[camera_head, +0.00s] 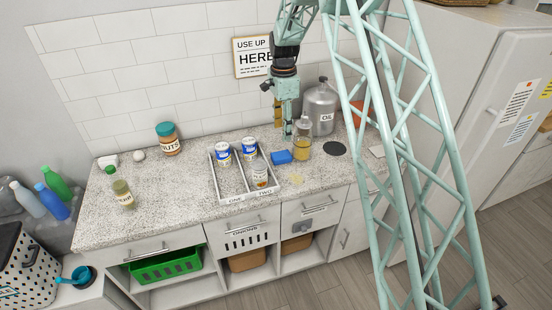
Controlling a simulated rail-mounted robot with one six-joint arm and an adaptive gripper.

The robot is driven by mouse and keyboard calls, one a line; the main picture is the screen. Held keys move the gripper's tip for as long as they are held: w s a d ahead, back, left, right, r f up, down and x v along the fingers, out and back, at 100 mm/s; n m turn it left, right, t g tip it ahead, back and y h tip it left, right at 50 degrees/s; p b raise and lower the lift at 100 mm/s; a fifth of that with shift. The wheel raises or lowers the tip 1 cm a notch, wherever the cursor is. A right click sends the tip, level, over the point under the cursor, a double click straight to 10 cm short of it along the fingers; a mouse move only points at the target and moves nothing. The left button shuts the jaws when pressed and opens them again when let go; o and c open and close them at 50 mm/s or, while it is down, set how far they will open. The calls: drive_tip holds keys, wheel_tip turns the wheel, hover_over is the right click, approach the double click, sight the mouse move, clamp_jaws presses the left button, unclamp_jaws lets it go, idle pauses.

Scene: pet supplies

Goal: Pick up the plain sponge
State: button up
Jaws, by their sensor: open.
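A blue block (281,157) that looks like a sponge lies flat on the speckled counter, right of the divided tray. A small pale yellow patch (297,180) lies on the counter in front of it; I cannot tell whether it is a flat thing or a spill. My gripper (288,136) points down just behind and slightly right of the blue block, close to the clear jar, and looks empty. Its fingers are small in this view, so the gap between them is hard to make out.
A clear jar with yellow contents (303,140) and a grey OIL can (320,107) stand close beside my gripper. The tray (219,185), marked ONE and TWO, holds several cans. A nuts jar (168,139) stands at the back. The counter's left front (165,215) is clear.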

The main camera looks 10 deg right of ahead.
drive_tip(key=shift+a+f, duration=0.1)
drive_tip(key=shift+f, duration=0.1)
idle(0.3)
hover_over(281, 155)
drive_tip(key=shift+f, duration=4.3)
drive_tip(key=shift+f, duration=0.15)
drive_tip(key=shift+w+f+p, duration=0.15)
drive_tip(key=shift+f+p, duration=0.4)
drive_tip(key=shift+f, duration=1.9)
drive_tip(key=c, duration=0.9)
